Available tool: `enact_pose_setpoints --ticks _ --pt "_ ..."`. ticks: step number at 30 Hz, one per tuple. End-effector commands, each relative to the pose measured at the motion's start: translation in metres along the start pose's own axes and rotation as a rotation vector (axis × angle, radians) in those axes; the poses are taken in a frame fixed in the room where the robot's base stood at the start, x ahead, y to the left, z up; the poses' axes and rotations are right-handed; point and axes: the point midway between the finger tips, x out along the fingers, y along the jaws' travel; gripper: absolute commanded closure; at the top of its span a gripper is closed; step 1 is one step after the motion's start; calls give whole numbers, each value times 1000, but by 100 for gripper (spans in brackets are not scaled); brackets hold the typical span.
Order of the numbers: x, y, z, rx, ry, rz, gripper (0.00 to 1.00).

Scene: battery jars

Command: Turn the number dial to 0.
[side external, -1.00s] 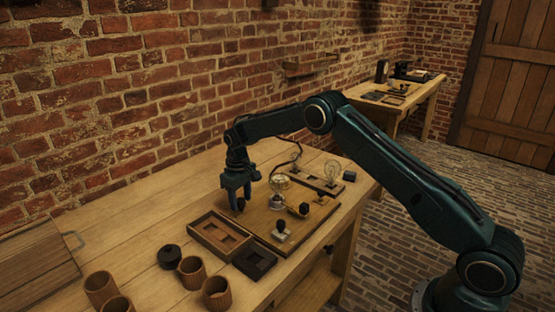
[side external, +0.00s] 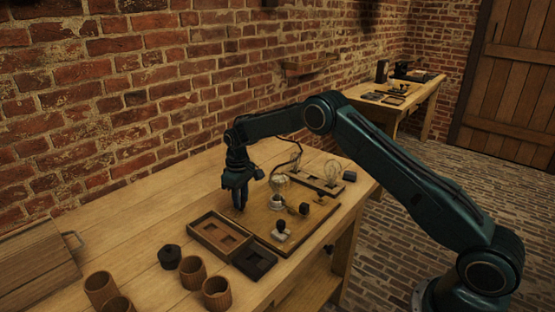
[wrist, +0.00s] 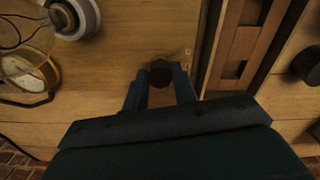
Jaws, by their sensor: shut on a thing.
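A small dark round knob (wrist: 161,72), which looks like the number dial, sits on the wooden board (side external: 262,222). My gripper (wrist: 160,82) is shut on it, with one finger on each side in the wrist view. In the side view, my gripper (side external: 240,207) points down at the board's left end, and its fingers hide the knob. A small pale mark (wrist: 188,52) shows right of the knob, too small to read.
A slotted wooden tray (side external: 203,232) lies close to my gripper, beside a dark tray (side external: 254,262). A glass bulb (side external: 279,186) and a dark-knobbed switch (side external: 281,229) stand on the board. Several wooden cups and a black lidded pot (side external: 169,257) are at the front left.

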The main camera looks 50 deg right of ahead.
Motion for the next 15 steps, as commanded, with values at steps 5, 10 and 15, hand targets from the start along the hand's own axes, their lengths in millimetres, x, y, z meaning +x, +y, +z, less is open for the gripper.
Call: enact_pose_setpoints --ticks 5,10,15 --pt "-1 0 0 -2 2 0 71" --pt "-1 0 0 -1 2 0 51" --pt "0 0 0 -1 1 0 51"
